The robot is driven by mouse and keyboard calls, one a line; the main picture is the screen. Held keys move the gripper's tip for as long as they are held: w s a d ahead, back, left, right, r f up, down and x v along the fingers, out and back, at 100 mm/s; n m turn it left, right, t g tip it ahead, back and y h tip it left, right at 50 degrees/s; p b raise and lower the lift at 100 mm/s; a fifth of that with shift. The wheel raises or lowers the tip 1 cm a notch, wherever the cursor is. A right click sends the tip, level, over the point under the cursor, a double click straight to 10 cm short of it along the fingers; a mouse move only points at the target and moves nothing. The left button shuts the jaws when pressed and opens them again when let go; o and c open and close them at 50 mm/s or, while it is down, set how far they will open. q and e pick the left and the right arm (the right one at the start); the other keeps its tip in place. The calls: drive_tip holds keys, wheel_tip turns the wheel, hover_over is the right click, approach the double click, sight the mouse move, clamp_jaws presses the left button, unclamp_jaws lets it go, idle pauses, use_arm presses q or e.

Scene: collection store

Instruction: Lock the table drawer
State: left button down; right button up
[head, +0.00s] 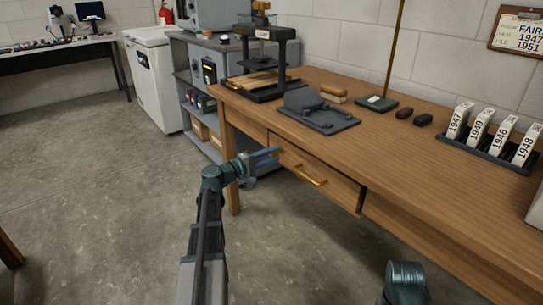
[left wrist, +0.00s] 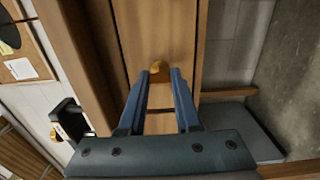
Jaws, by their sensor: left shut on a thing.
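The table drawer (head: 339,184) is in the front of the wooden table, with a long brass handle (head: 310,180). A dark gap shows at its right end; I cannot tell if it is fully flush. My left gripper (head: 277,153) is at the drawer front, left of the handle. The piece looks like a key or lock part, mostly hidden by the fingers. My right gripper is out of view.
The tabletop (head: 400,143) holds a black press (head: 264,50), a dark grey plate (head: 318,112), a brush (head: 333,94) and several numbered boxes (head: 480,120). A grey shelf unit (head: 196,90) stands behind the table's left end. The floor (head: 110,200) at left is clear.

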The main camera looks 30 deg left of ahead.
use_arm(q)
drive_tip(key=c, duration=0.6)
unclamp_jaws()
drive_tip(key=v, duration=1.4)
